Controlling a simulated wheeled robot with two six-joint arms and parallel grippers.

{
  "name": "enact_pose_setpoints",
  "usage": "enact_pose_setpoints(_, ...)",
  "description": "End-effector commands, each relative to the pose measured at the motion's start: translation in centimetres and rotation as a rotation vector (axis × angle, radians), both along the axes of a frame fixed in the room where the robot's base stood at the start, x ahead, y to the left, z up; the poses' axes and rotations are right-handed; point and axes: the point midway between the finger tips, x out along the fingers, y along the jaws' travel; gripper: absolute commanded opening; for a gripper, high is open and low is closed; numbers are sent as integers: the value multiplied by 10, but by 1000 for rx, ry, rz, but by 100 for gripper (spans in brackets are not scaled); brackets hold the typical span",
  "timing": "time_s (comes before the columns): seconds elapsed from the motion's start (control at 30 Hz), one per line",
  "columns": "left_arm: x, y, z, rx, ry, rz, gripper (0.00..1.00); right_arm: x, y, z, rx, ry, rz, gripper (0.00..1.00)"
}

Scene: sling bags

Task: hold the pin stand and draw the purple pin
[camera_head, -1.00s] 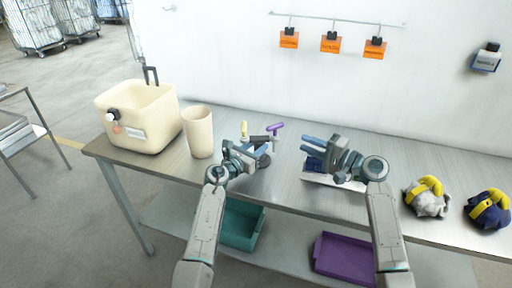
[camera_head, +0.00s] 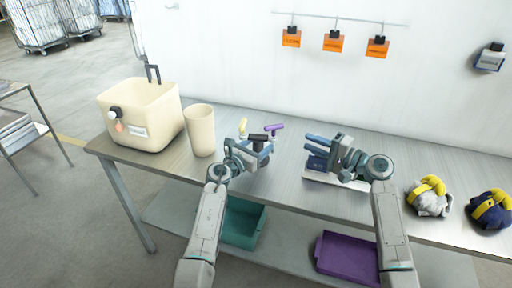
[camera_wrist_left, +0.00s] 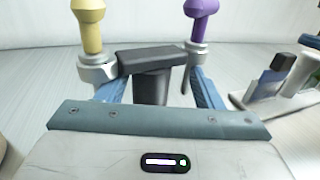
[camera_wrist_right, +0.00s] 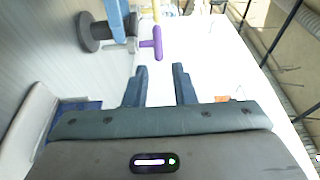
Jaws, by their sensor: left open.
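The pin stand (camera_head: 258,138) is upright on the table, with a black crossbar on a dark post. A yellow pin (camera_head: 243,126) is at its left end and a purple pin (camera_head: 274,128) at its right end. In the left wrist view the stand's post (camera_wrist_left: 150,88) is between the open fingers of my left gripper (camera_wrist_left: 157,88), with the purple pin (camera_wrist_left: 201,22) upright at right. Contact cannot be told. My right gripper (camera_head: 312,146) is open and empty, right of the stand. In the right wrist view the purple pin's handle (camera_wrist_right: 157,44) is ahead of its fingertips, apart from them.
A white tray with a navy item (camera_head: 317,164) is under my right gripper. A beige cup (camera_head: 200,130) and a beige bin (camera_head: 142,115) stand at left. Two yellow-banded bundles, grey (camera_head: 428,200) and navy (camera_head: 490,212), lie at right. The wall is behind.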

Motion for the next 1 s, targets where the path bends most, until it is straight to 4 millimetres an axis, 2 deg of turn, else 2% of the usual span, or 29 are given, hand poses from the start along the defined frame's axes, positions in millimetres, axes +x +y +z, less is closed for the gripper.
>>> enact_pose_setpoints(0.17,-10,8,-1,1,-1,0,61,0,0,0,0,0,0,23)
enact_pose_setpoints(0.5,-65,48,-2,1,0,2,61,0,0,0,0,0,0,23)
enact_pose_setpoints(0.7,-89,65,-1,1,1,1,61,0,0,0,0,0,0,23)
enact_pose_setpoints(1.0,-97,71,-1,1,1,0,61,0,0,0,0,0,0,23)
